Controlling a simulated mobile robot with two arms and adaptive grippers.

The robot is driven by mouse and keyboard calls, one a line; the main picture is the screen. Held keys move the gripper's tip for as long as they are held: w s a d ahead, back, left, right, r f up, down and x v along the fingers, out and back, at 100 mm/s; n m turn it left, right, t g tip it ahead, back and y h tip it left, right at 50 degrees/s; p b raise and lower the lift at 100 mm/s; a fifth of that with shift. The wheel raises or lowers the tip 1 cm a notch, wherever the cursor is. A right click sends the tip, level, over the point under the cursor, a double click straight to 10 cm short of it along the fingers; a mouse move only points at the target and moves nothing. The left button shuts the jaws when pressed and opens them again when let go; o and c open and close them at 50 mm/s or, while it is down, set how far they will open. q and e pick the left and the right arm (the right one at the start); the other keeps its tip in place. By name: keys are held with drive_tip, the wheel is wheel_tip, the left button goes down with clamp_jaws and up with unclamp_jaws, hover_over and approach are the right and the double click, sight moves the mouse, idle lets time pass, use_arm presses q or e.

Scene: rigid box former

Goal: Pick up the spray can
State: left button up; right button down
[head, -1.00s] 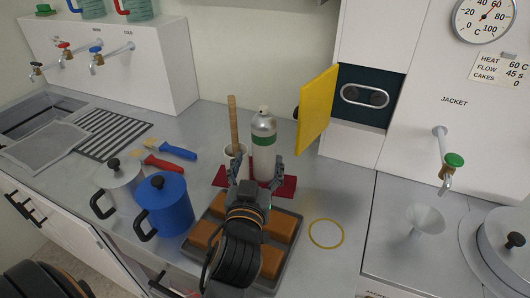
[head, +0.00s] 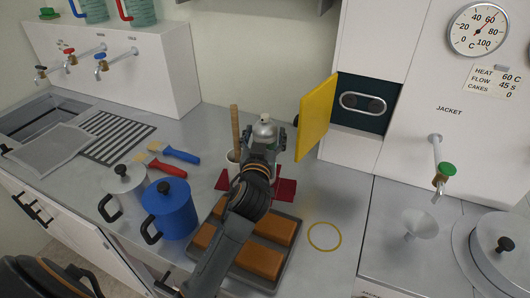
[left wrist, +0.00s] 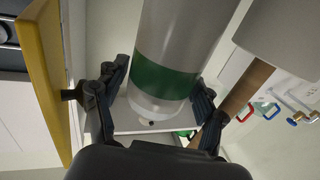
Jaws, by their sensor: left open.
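The spray can (head: 264,130) stands upright at the back of the counter, on a dark red mat (head: 286,190). Its rounded grey top shows in the head view; my gripper hides its lower body. The left wrist view shows its grey body with a green band (left wrist: 166,79) close in front of the gripper. My left gripper (head: 263,142) is open, with one finger on each side of the can. In the left wrist view the left gripper (left wrist: 158,96) also spans the can; whether the fingers touch it I cannot tell. My right gripper is not in view.
A pot with a wooden handle (head: 235,130) stands close left of the can. A yellow door (head: 317,116) hangs open close on the right. A tray of brown blocks (head: 277,229) lies in front, under my arm. A blue pot (head: 168,212) stands to the left.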

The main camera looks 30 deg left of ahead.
use_arm(q)
drive_tip(key=shift+r, duration=0.1)
drive_tip(key=shift+c, duration=1.3)
clamp_jaws()
wheel_tip(320, 180, up, 18)
drive_tip(key=shift+p, duration=0.3)
